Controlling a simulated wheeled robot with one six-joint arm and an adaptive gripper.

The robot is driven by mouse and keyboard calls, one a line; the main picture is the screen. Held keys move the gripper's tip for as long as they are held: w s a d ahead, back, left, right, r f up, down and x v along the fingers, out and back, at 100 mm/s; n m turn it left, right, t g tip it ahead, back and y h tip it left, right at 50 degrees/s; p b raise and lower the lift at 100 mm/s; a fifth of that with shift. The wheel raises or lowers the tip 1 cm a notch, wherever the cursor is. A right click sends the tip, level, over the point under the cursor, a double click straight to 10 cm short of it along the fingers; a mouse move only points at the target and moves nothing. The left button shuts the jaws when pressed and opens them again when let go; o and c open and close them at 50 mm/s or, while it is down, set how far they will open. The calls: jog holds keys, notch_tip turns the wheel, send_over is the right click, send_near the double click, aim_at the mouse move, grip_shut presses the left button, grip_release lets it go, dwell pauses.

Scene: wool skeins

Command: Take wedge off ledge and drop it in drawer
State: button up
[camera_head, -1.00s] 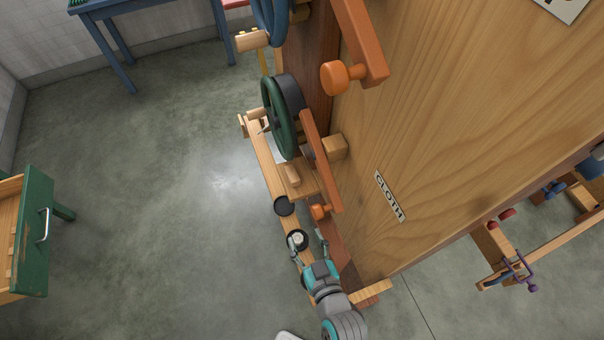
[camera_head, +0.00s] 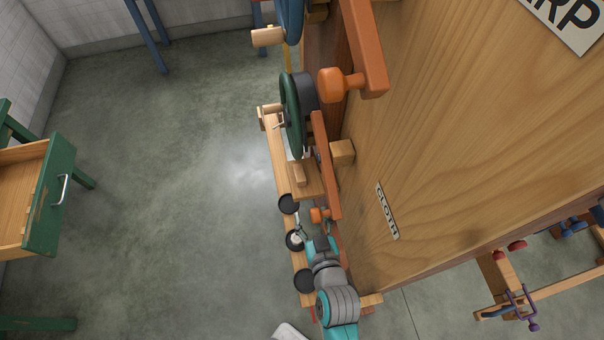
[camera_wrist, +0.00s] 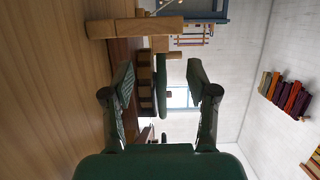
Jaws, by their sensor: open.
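The wedge appears to be the small pale wooden block (camera_head: 299,173) on the wooden ledge (camera_head: 313,186), below the green wheel in the head view. The drawer (camera_head: 18,200) is open at the left edge, with a green front and a metal handle. My gripper (camera_head: 315,222) is below the ledge in the picture, apart from the block, with its fingers pointing up the picture. The wrist view shows its two dark fingers (camera_wrist: 160,80) spread with nothing held between them. I cannot surely make out the wedge in the wrist view.
A large wooden panel (camera_head: 450,130) stands close on the right of my gripper. Orange knobs and arms (camera_head: 330,165), a green wheel (camera_head: 291,115) and black discs (camera_head: 289,204) crowd the ledge. Open grey floor (camera_head: 170,180) lies between the ledge and the drawer.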

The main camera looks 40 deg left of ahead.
aim_at(302, 182)
jog(key=w+a, duration=0.2)
jog(key=a, duration=0.1)
jog(key=w+a, duration=0.3)
jog(key=shift+w+a, duration=0.25)
jog(key=shift+x, duration=2.6)
jog(key=c, duration=1)
